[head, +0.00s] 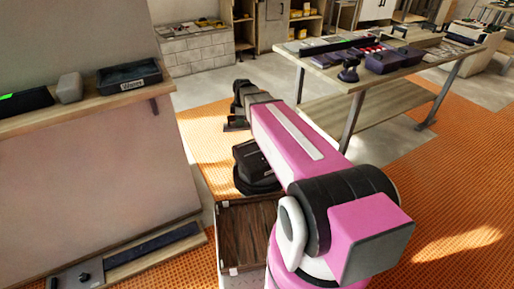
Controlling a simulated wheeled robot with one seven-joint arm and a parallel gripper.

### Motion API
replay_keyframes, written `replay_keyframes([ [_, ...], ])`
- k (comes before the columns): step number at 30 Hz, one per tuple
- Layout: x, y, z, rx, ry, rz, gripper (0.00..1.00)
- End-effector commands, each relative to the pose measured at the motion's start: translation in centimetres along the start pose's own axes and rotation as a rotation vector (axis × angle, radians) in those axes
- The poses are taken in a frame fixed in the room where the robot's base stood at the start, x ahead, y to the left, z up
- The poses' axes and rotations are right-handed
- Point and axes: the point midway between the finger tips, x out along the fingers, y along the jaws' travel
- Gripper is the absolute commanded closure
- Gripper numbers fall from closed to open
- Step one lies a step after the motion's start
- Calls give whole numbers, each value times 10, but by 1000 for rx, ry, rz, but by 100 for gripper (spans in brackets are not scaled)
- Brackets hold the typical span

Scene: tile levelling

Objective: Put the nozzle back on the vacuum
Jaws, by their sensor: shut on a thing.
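A black rounded body (252,168), which may be the vacuum, stands nearer to me, beside and partly behind my arm. The gripper and held piece are beyond this body and appear apart from it. Whether the body has an open fitting for the nozzle cannot be seen.
A wall ledge (118,98) at left holds a black tray (129,76) and a grey block (69,88). A workbench (345,78) with tools, including a purple case (394,60), stands at back right. A long level-like tool (150,247) lies at lower left. Orange matting (450,190) at right is clear.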

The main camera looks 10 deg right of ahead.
Motion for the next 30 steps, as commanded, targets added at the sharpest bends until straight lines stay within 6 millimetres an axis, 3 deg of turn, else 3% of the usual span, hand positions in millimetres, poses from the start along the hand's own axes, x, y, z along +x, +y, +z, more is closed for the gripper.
replay_keyframes([
  [1,16,4,-4,-73,0,-12,96],
  [4,38,4,-10,-204,-1,-26,96],
  [11,62,5,-11,-345,-2,-41,96],
  [30,113,40,96,-350,-2,-41,96],
])
